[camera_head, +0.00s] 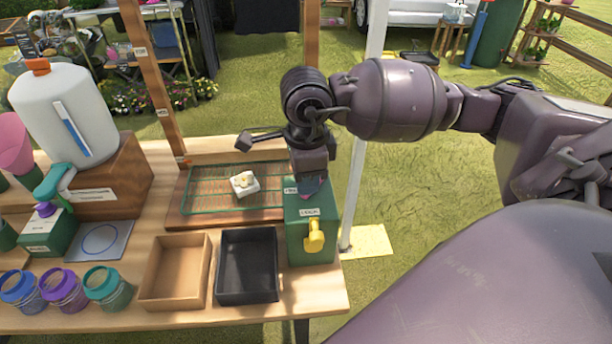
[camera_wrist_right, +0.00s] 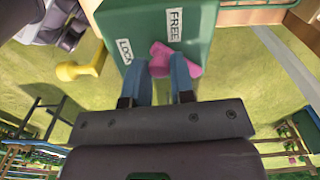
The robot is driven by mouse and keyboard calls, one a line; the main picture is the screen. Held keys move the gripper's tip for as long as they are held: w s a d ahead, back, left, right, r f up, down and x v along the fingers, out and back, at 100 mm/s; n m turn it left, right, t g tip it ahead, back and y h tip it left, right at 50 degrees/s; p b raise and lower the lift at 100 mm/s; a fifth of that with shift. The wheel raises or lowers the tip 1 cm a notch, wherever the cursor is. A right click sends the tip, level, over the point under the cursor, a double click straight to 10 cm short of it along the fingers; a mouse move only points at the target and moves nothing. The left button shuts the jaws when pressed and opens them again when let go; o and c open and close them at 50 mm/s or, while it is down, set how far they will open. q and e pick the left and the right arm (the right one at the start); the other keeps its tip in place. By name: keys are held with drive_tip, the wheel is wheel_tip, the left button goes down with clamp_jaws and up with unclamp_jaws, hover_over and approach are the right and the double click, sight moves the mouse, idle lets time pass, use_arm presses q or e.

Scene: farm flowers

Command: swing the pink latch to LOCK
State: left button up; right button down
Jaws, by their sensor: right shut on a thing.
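The pink latch (camera_wrist_right: 176,58) is on the top of a green box (camera_head: 310,240), and in the right wrist view it lies just below the FREE label (camera_wrist_right: 174,24). The LOCK label (camera_wrist_right: 124,50) is to its left. My right gripper (camera_wrist_right: 165,76) has blue fingertips and is shut on the latch, part of which sticks out to the right. In the head view my right gripper (camera_head: 314,180) comes down onto the box top and hides most of the latch. My left gripper is in neither view.
A yellow tap (camera_head: 315,237) sticks out of the box's front. A black tray (camera_head: 247,286) and a brown tray (camera_head: 175,291) stand left of the box. Behind them is a green wire rack (camera_head: 213,204) with a white block (camera_head: 244,184). Grass is clear to the right.

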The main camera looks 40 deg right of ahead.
drive_tip(key=shift+s+d+f+n+b, duration=0.1)
drive_tip(key=shift+s+f+n+b, duration=0.1)
drive_tip(key=shift+n+b, duration=0.25)
drive_tip(key=shift+s+d+n, duration=0.1)
drive_tip(key=shift+n, duration=0.15)
drive_tip(key=shift+s+b, duration=0.1)
drive_tip(key=shift+b, duration=0.25)
drive_tip(key=shift+r+n, duration=0.2)
drive_tip(key=shift+n, duration=0.1)
drive_tip(key=c, duration=1)
unclamp_jaws()
drive_tip(key=shift+s+r+p, duration=0.1)
drive_tip(key=shift+r+p, duration=0.5)
drive_tip(key=shift+r, duration=4.8)
